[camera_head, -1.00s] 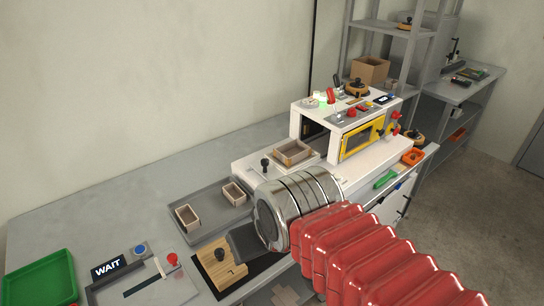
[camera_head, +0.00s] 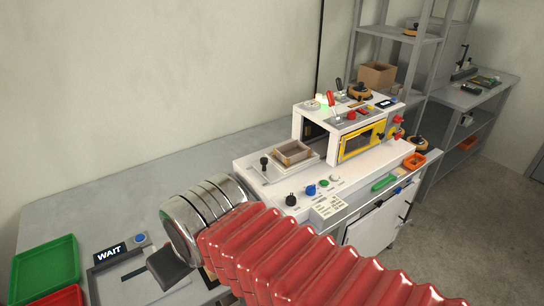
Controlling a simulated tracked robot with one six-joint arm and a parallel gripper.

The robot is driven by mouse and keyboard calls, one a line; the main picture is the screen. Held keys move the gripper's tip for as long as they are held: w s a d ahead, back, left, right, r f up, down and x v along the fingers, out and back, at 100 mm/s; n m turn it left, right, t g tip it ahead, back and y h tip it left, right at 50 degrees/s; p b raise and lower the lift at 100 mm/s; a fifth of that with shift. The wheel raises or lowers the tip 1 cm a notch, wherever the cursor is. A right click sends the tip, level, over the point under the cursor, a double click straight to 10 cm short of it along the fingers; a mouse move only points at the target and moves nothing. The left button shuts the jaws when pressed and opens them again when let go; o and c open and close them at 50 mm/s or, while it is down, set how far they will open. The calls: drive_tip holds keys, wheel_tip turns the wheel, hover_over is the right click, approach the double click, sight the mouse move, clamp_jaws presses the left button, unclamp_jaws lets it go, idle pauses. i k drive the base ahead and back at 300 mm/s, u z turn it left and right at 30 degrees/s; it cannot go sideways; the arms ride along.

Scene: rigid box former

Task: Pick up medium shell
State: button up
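An open-topped brown shell (camera_head: 293,153) sits on the white machine (camera_head: 255,174), in front of its opening. I cannot tell whether it is the medium one. The grey tray with two smaller shells, visible earlier, is now hidden behind my arm. My gripper (camera_head: 169,270) shows as a dark grey block at the end of my metal wrist, low on the left, over the bench near the WAIT panel (camera_head: 108,252). Its fingertips are not clear, so I cannot tell if it is open or holding anything. It is well apart from the shell on the machine.
A green tray (camera_head: 45,262) and a red tray (camera_head: 62,297) lie at the lower left. Knobs and buttons line the machine's front. An orange bin (camera_head: 414,161) is at its right end. The bench behind my wrist is clear towards the wall.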

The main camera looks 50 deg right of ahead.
sight(290, 154)
drive_tip(key=u, duration=1.4)
drive_tip(key=k, duration=1.5)
drive_tip(key=z, duration=1.15)
drive_tip(key=i, duration=0.1)
drive_tip(key=z, duration=0.05)
